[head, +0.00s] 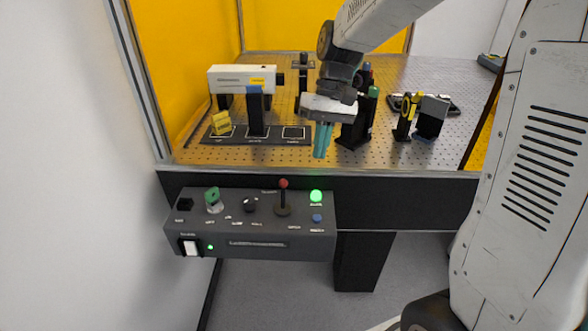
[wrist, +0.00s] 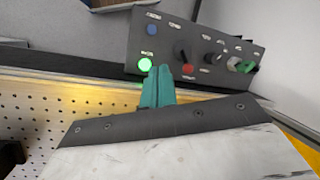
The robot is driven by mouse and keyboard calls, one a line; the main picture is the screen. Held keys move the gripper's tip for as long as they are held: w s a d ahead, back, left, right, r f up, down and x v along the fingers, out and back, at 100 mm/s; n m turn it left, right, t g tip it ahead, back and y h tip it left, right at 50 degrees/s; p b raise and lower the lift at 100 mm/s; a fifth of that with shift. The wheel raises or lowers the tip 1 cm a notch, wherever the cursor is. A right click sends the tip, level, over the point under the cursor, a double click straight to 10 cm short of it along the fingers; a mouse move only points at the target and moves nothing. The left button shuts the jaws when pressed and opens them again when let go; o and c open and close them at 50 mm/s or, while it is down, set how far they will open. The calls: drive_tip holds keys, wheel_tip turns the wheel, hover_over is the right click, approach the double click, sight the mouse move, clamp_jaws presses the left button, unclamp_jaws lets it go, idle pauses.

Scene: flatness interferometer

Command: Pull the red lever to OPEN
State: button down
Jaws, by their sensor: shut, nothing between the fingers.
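The red lever (head: 283,184) is a dark stick with a red knob on the grey control panel (head: 182,234) at the front of the table. It stands roughly upright in the head view. In the wrist view the red knob of the lever (wrist: 187,69) shows just right of my fingertips. My gripper (head: 321,155) is shut and empty, its teal fingers pointing down above the table's front edge, up and to the right of the lever. In the wrist view my gripper (wrist: 158,72) appears in front of the panel, apart from the lever as far as I can tell. The lever labels are too small to read.
The panel also carries a lit green lamp (head: 316,196), a blue button (head: 317,218), a black knob (head: 250,204), a green knob (head: 212,195) and a white switch (head: 190,247). Optics stand on the perforated table (head: 190,154) behind, including a white laser unit (head: 240,79). Yellow panels enclose the table.

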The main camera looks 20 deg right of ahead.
drive_tip(key=w+a+n+y, duration=0.1)
drive_tip(key=w+n, duration=0.1)
drive_tip(key=w, duration=0.4)
drive_tip(key=shift+a+r, duration=0.15)
drive_tip(key=shift+r, duration=0.25)
approach(283, 195)
drive_tip(key=f, duration=0.3)
drive_tip(key=w+f, duration=0.1)
drive_tip(key=f, duration=0.1)
drive_tip(key=shift+d, duration=0.25)
drive_tip(key=shift+s+a+t, duration=0.1)
drive_tip(key=shift+t, duration=0.3)
drive_tip(key=shift+s+a+r, duration=0.1)
drive_tip(key=shift+s+r, duration=0.05)
drive_tip(key=shift+r, duration=0.05)
